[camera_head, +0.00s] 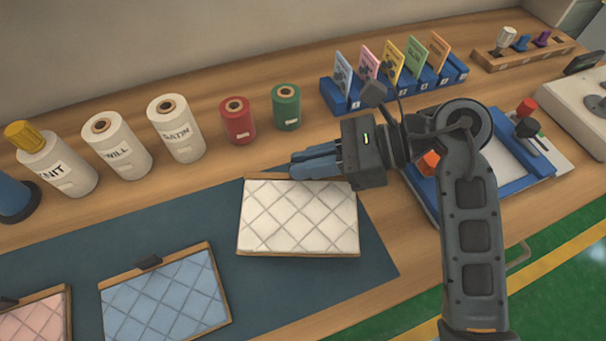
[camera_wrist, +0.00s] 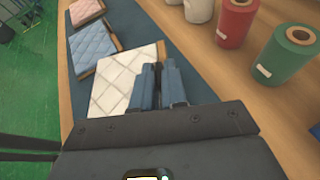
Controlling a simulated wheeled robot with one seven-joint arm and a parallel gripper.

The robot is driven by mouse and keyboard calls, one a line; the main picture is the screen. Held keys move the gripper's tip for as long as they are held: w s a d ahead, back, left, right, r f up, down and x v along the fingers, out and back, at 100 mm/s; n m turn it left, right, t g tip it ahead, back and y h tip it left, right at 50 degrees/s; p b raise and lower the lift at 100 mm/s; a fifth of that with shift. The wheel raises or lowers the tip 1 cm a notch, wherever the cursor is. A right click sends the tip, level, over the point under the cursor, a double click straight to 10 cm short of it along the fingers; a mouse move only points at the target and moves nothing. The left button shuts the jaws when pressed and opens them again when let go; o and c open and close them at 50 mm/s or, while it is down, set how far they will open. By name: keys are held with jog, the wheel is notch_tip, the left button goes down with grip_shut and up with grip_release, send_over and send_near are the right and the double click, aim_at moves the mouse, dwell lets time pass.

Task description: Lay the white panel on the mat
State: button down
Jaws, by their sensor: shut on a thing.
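The white quilted panel (camera_head: 298,222) has a thin wooden edge and shows over the right end of the dark blue-green mat (camera_head: 372,265). My gripper (camera_head: 296,167) is at the panel's far right edge, its blue fingers together and shut on that edge. In the wrist view the fingers (camera_wrist: 158,80) overlap the panel (camera_wrist: 118,82) near its edge. The panel looks nearly flat, but I cannot tell whether it touches the mat (camera_wrist: 140,25) all over. The clip on its edge, if any, is hidden by the fingers.
A blue panel (camera_head: 165,299) and a pink panel (camera_head: 32,318) lie on the mat to the left. Thread cones stand behind, among them a red one (camera_head: 238,121) and a green one (camera_head: 286,107). A blue card rack (camera_head: 393,89) stands at the back right.

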aim_at(320, 180)
jog(key=shift+s+a+f, duration=0.25)
jog(key=shift+a+f, duration=0.1)
jog(key=shift+a, duration=0.15)
jog(key=shift+f+p, duration=0.35)
jog(key=shift+f, duration=1.65)
jog(key=c, duration=1.2)
grip_release()
jog(key=shift+o, duration=0.2)
jog(key=b+v, duration=0.2)
jog(key=v, duration=1)
jog(key=shift+r, duration=0.1)
